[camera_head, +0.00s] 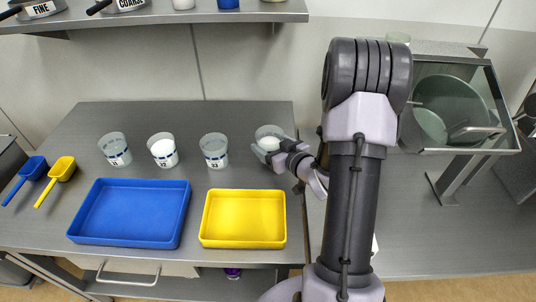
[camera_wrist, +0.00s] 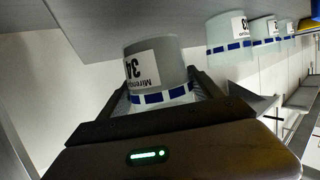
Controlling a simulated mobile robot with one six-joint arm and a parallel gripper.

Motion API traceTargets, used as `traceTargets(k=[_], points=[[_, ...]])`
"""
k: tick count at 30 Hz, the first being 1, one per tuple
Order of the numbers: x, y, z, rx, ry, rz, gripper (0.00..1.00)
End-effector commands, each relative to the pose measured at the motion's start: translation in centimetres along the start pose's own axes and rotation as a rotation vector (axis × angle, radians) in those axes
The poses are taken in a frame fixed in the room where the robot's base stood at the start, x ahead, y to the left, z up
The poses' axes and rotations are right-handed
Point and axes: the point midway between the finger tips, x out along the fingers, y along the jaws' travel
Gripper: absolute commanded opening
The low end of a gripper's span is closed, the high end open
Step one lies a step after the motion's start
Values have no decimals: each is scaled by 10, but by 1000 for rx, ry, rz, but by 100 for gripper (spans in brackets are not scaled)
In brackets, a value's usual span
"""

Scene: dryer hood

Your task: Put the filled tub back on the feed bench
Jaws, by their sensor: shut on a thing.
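My gripper (camera_head: 272,150) is shut on a clear tub (camera_head: 268,133) at the right end of the tub row over the feed bench (camera_head: 150,268). White contents show inside this tub. In the wrist view the picture is upside down; the tub (camera_wrist: 150,62) sits between the fingers of my gripper (camera_wrist: 158,95), its label reading 34 above a blue-dashed band. Its base is close to the bench top; I cannot tell whether it touches. Three similar tubs stand left of it: one (camera_head: 115,150), one with white contents (camera_head: 163,152) and one (camera_head: 214,152).
A blue tray (camera_head: 130,212) and a yellow tray (camera_head: 243,218) lie in front of the tubs. A blue scoop (camera_head: 32,168) and a yellow scoop (camera_head: 62,168) lie at the left. A shelf (camera_head: 150,17) hangs above. The open dryer hood (camera_head: 455,105) stands right.

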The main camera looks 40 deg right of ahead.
Motion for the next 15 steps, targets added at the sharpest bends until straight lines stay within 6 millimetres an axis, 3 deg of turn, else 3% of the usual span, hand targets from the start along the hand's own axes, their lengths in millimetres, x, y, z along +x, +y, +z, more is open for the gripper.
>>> traceTargets(k=[3,8,15], points=[[10,-2,4,1,0,0,14],[19,-2,33,2,0,1,14],[18,-1,32,0,1,1,14]])
